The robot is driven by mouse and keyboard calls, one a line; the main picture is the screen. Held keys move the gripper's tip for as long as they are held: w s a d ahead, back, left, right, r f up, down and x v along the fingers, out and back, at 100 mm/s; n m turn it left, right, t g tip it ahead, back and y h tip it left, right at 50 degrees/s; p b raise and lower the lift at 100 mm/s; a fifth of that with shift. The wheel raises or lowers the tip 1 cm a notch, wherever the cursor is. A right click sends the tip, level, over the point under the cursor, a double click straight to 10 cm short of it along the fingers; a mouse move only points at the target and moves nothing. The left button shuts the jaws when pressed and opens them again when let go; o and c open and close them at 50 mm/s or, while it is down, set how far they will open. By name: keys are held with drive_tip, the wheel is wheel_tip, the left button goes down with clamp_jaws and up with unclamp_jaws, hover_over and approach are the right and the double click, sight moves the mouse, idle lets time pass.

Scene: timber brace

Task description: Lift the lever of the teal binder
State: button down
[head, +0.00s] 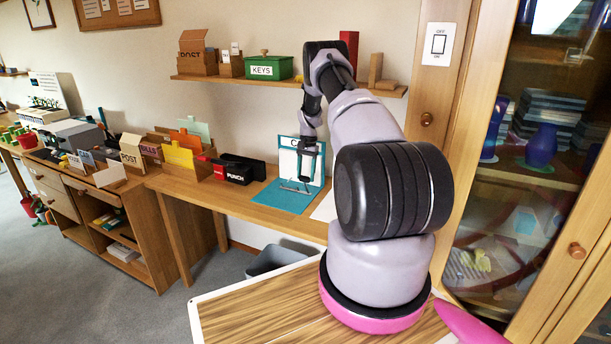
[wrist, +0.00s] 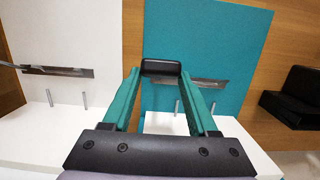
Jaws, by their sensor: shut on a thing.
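The teal binder (head: 276,198) lies open on the desk in the head view, and its teal inside also shows in the wrist view (wrist: 222,45). Its metal mechanism plate (wrist: 203,82) carries upright posts below it. My gripper (head: 306,176) reaches down over the binder. How far the lever is raised cannot be seen.
A white binder mechanism (wrist: 60,71) lies to the left in the wrist view. A black punch (head: 236,170) sits left of the teal binder. An upright white sheet (head: 288,158) stands behind it. A shelf (head: 225,78) with boxes is above.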

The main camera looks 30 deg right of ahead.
drive_tip(key=shift+w+d+r, duration=0.15)
drive_tip(key=shift+w+d, duration=0.05)
drive_tip(key=shift+d, duration=0.1)
drive_tip(key=shift+c, duration=0.8)
unclamp_jaws()
drive_tip(key=shift+w, duration=0.1)
drive_tip(key=shift+a, duration=0.15)
